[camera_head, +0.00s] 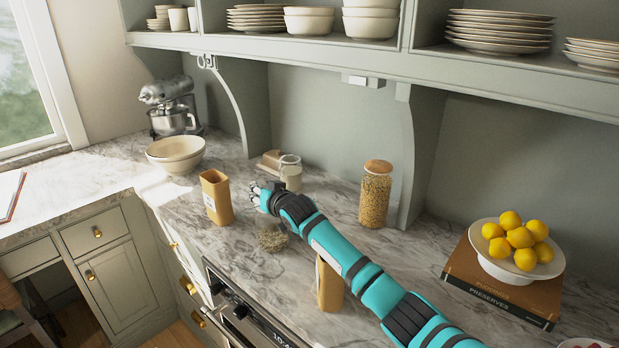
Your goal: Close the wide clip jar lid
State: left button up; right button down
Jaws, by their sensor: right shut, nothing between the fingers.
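My right gripper (256,193) reaches in over the counter from the lower right, its fingers shut and empty. A small clear glass jar with pale contents (291,173) stands just behind it, to its right. A low clear glass vessel (272,238) is below the gripper in the picture, partly hidden by my arm. I cannot tell which of these two is the wide clip jar, and no clip or hinge is clear at this size. Whether the gripper touches either one I cannot tell. My left gripper is out of view.
A tan carton (216,198) stands left of the gripper, and another (329,287) is partly behind my arm. A tall grain jar with a wooden lid (375,194) stands right. Lemons (520,237) sit on a stand over books. Bowls (176,153) and a mixer (170,105) are back left.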

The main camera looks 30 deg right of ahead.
jog(key=shift+a+f+n+h, duration=0.3)
jog(key=shift+a+f+n, duration=0.1)
jog(key=shift+f+n, duration=0.15)
jog(key=shift+a+f+b, duration=0.25)
jog(key=shift+f+b, duration=0.1)
jog(key=shift+f, duration=0.4)
jog(key=shift+r, duration=0.1)
